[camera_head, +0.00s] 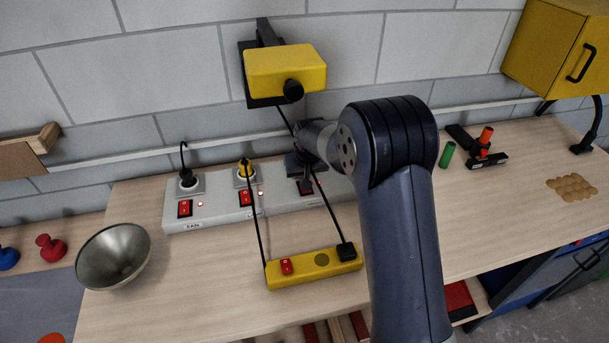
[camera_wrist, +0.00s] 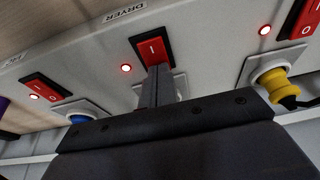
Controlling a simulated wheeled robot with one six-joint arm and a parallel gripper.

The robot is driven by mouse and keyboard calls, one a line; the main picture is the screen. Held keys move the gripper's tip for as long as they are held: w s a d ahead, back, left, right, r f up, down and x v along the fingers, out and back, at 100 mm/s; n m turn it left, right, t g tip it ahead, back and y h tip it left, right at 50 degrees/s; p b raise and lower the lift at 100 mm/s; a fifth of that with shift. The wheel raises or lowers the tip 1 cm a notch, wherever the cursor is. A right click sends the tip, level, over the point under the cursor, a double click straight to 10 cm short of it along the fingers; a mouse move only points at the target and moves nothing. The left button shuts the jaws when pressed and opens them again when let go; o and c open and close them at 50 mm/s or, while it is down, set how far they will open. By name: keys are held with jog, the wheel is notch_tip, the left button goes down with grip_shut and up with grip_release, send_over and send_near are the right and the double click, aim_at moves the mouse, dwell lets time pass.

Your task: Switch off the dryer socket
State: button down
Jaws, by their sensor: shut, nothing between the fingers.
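The dryer switch (camera_wrist: 150,50) is a red rocker in a black frame, beside the printed DRYER label (camera_wrist: 124,12) in the wrist view. Its I mark shows; its lower part in the picture is covered by my fingers. The small red lamp (camera_wrist: 126,68) beside it is lit. My gripper (camera_wrist: 157,70) is shut and empty, its fingertips at the covered end of the rocker. I cannot tell whether they touch. In the head view my gripper (camera_head: 305,186) hides most of that switch, on the grey socket strip (camera_head: 215,212).
The yellow plug (camera_wrist: 277,83) and blue plug (camera_wrist: 80,118) flank my fingers, with neighbouring red switches (camera_wrist: 45,88) close by. A yellow wall dryer (camera_head: 285,68) hangs above, its cords near my arm. A yellow power block (camera_head: 315,268) and metal bowl (camera_head: 113,256) stand in front.

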jog(key=shift+w+f+b, duration=0.1)
jog(key=shift+f+b, duration=0.2)
jog(key=shift+b, duration=0.15)
jog(key=shift+r, duration=0.1)
jog(key=shift+s+d, duration=0.2)
jog(key=shift+s, duration=0.65)
jog(key=shift+r, duration=0.1)
